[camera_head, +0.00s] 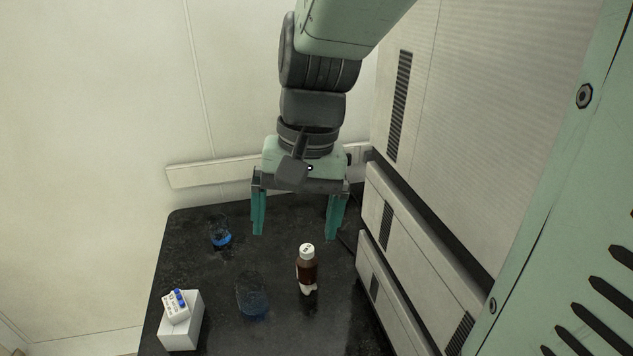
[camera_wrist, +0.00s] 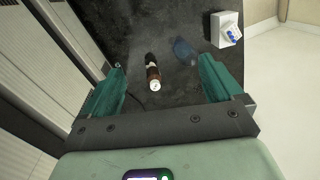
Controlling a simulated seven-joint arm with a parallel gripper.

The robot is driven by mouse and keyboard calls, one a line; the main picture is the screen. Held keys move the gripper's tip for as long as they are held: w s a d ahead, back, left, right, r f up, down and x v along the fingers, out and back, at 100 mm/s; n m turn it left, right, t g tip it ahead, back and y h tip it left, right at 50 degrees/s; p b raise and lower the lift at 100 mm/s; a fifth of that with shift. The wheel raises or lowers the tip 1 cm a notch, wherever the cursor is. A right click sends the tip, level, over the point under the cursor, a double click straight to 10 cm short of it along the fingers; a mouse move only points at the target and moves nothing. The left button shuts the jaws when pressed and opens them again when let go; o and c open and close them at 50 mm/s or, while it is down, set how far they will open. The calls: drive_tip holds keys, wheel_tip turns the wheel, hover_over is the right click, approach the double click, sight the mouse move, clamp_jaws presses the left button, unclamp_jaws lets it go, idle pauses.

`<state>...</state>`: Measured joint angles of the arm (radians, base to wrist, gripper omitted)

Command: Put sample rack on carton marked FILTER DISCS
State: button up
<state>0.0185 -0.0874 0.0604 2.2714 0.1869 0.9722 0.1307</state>
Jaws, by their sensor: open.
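A small white rack with blue tops (camera_head: 176,303), which looks like the sample rack, rests on top of a white box-shaped carton (camera_head: 183,335) at the table's front left. The rack sits askew to the carton's edges. In the wrist view the rack (camera_wrist: 232,37) and the carton (camera_wrist: 219,21) show at the top right. I cannot read any marking on the carton, so I cannot tell whether it is FILTER DISCS. My gripper (camera_head: 297,225) is open and empty, fingers pointing down, above the back right of the table and well away from the rack. It also shows in the wrist view (camera_wrist: 160,70).
A brown bottle with a white cap (camera_head: 307,272) stands below and in front of my gripper. A glass vessel with blue liquid (camera_head: 221,239) and another bluish one (camera_head: 253,298) stand on the black table (camera_head: 190,260). White wall cabinets (camera_head: 410,240) border the right side.

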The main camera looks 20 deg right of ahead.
drive_tip(key=s+d+r+n+t+h, duration=0.1)
drive_tip(key=s+d+r+t, duration=0.3)
drive_tip(key=s+r, duration=0.4)
drive_tip(key=shift+s+r+n+t+h, duration=0.2)
drive_tip(key=shift+s+n+t+h, duration=0.25)
drive_tip(key=shift+n+t, duration=0.45)
